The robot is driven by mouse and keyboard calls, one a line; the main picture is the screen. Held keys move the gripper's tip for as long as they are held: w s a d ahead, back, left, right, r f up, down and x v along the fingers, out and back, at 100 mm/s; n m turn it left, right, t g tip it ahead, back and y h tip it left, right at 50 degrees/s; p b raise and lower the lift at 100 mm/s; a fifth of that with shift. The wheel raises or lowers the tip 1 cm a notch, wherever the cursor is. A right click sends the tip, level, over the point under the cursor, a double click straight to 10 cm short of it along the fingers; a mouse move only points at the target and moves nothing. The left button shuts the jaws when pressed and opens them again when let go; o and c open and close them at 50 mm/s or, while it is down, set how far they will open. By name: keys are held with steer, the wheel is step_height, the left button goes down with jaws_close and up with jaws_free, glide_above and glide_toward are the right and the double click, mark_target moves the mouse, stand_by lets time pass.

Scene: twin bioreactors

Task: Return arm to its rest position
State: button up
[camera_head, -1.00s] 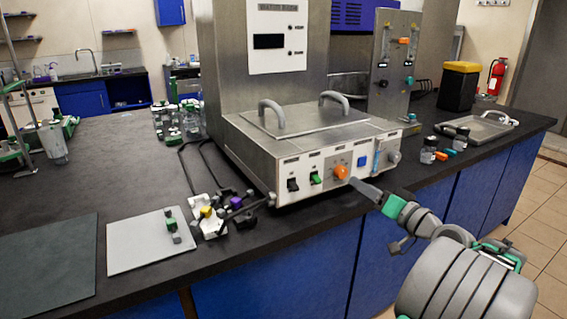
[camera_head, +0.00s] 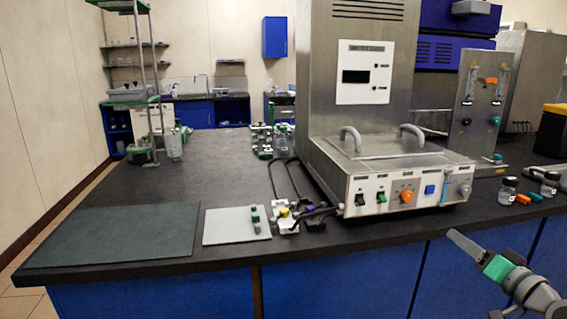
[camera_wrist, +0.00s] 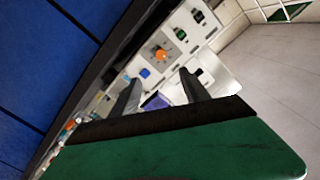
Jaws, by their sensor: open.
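My gripper (camera_head: 478,252) is at the lower right in the head view, in front of the black bench's edge and below the bioreactor's control panel. In the wrist view my gripper (camera_wrist: 160,92) shows two dark fingers spread apart with nothing held between them. The bioreactor base unit (camera_head: 410,191) stands on the bench, with an orange knob (camera_head: 407,196), a green switch and a blue button on its front. The same orange knob shows in the wrist view (camera_wrist: 162,55), beyond the fingers. Most of my arm is outside the head view.
The black bench (camera_head: 150,215) runs across, with blue cabinets (camera_head: 340,285) below. A dark mat (camera_head: 115,230), a light grey pad (camera_head: 232,226) and small clamps lie left of the unit. Small bottles (camera_head: 508,190) stand at right. A metal stand (camera_head: 155,85) is at the back left.

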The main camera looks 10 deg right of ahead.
steer(key=w+a+n+g+y+p, duration=0.15)
steer(key=w+a+g+p, duration=0.25)
steer(key=a, duration=0.7)
steer(key=w+a+n+g+y+p, duration=0.1)
steer(key=w+a+n+g+p, duration=0.3)
steer(key=a, duration=0.7)
steer(key=s+a+g+h+p, duration=0.3)
steer(key=s+a+g+p, duration=0.3)
steer(key=s+a+p, duration=0.4)
steer(key=s+a+r+n, duration=0.1)
steer(key=s+a, duration=0.3)
steer(key=s, duration=0.4)
steer(key=shift+s, duration=0.2)
